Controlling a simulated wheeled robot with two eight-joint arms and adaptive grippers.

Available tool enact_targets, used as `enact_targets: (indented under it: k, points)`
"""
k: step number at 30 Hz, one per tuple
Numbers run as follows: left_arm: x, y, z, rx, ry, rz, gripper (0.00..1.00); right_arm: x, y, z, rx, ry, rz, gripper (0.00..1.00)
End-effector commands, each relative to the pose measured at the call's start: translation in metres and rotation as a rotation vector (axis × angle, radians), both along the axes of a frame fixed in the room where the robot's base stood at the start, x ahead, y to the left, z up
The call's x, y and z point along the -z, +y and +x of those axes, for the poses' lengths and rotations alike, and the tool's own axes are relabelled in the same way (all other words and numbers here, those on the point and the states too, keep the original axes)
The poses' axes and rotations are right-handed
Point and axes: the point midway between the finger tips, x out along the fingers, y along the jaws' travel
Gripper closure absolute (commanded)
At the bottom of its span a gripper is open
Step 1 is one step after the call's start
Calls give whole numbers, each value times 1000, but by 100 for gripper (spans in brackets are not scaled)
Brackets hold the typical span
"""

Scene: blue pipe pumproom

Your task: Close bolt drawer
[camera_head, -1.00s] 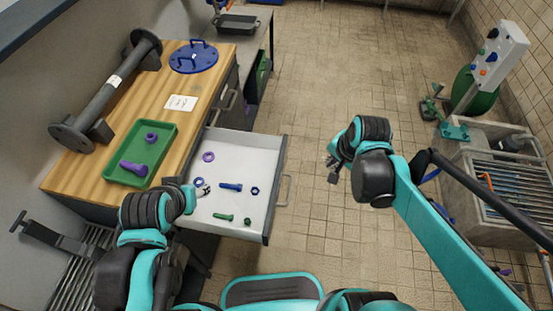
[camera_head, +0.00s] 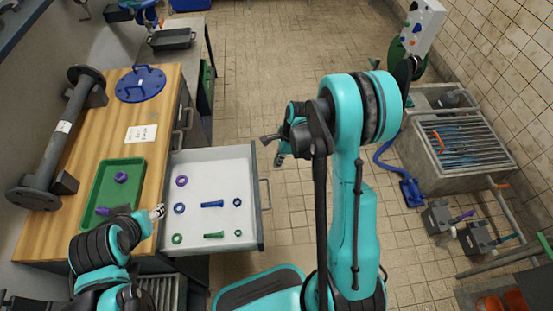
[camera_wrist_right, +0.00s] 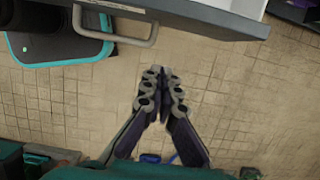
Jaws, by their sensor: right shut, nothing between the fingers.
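The bolt drawer (camera_head: 256,238) is pulled out from the wooden workbench, with a white floor and a grey front. Its bar handle (camera_head: 266,194) is on the front; in the right wrist view the handle (camera_wrist_right: 115,38) is at upper left. Inside lie a blue bolt (camera_head: 212,204), a green bolt (camera_head: 214,235) and several rings and nuts. My right gripper (camera_head: 273,148) is just beyond the drawer's far front corner. In the wrist view its fingers (camera_wrist_right: 161,75) are together and empty, apart from the handle. My left gripper (camera_head: 159,211) is by the drawer's inner left edge; its fingers are too small to read.
The workbench (camera_head: 160,90) carries a green tray (camera_head: 97,200) with purple parts, a blue lidded flange (camera_head: 140,84) and a dark flanged pipe (camera_head: 60,130). A concrete basin with a grate (camera_head: 465,140) stands at right. The tiled floor (camera_head: 250,70) beyond the drawer is clear.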

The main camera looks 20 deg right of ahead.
Motion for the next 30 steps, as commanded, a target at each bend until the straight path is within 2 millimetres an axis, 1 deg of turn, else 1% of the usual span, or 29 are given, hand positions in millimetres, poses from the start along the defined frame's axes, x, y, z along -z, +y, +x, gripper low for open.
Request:
enact_targets:
  k: [1, 3, 6, 8, 9, 12, 16, 20, 30]
  points:
    - [9, 0, 0, 0, 0, 0, 49, 16, 3, 1, -2, 0, 0, 100]
    - [15, 0, 0, 0, 0, 0, 49, 31, 7, 2, -3, -1, 0, 100]
    - [23, 0, 0, 0, 0, 0, 49, 51, 11, 3, -3, -1, 0, 100]
    - [26, 0, 0, 0, 0, 0, 49, 58, 16, 5, -4, -1, 0, 100]
    - [27, 0, 0, 0, 0, 0, 49, 55, 25, 7, -6, -1, 0, 100]
    - [30, 0, 0, 0, 0, 0, 49, 54, 38, 10, -5, -2, -1, 100]
    - [32, 0, 0, 0, 0, 0, 49, 53, 48, 14, -4, -2, -1, 100]
    - [32, 0, 0, 0, 0, 0, 49, 52, 51, 15, -2, -1, 0, 100]
    - [32, 0, 0, 0, 0, 0, 49, 52, 52, 15, -3, -2, 0, 100]
